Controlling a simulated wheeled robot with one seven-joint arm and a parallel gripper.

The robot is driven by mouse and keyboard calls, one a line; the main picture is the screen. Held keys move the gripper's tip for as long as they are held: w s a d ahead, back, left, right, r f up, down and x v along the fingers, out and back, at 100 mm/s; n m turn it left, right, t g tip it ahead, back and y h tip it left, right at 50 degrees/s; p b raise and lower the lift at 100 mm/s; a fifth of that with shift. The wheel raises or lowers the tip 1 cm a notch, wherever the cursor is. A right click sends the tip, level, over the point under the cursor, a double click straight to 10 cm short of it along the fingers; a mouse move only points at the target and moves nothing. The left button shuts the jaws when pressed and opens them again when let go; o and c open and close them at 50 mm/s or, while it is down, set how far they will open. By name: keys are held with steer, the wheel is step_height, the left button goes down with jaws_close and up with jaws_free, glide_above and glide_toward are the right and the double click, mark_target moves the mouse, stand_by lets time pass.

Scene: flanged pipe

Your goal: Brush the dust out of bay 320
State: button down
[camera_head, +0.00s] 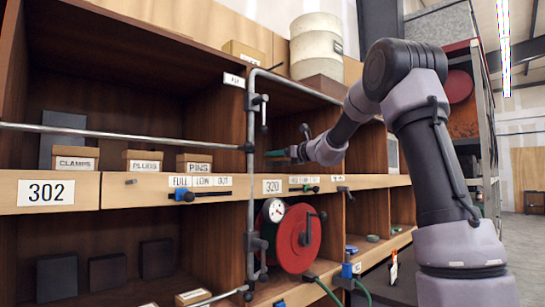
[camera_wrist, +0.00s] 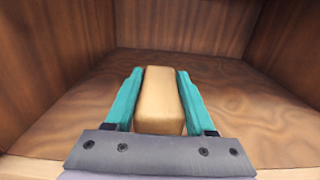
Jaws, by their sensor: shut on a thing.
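The bay labelled 320 (camera_head: 273,187) is an open wooden compartment in the middle of the shelf unit. My gripper (camera_head: 280,154) reaches into it from the right, above its floor. In the wrist view my gripper (camera_wrist: 160,72) has its two teal fingers shut on a tan, rounded block, which looks like the brush's handle (camera_wrist: 160,100). Any bristles are hidden below it. The bay floor (camera_wrist: 240,100) shows brown wavy grain, with a darker band along the back wall (camera_wrist: 185,25). I cannot tell dust from the wood grain.
A vertical grey pipe (camera_head: 251,150) with clamps stands at the bay's left front. A horizontal rail (camera_head: 120,132) crosses the bay to the left, which holds small labelled boxes (camera_head: 195,163). A red reel (camera_head: 298,238) with a gauge hangs below. Side walls (camera_wrist: 45,65) close in the bay.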

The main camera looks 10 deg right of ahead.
steer(key=v, duration=1.6)
steer(key=shift+s, duration=0.2)
steer(key=shift+d+r, duration=0.1)
steer(key=shift+d, duration=0.05)
steer(key=shift+s, duration=0.1)
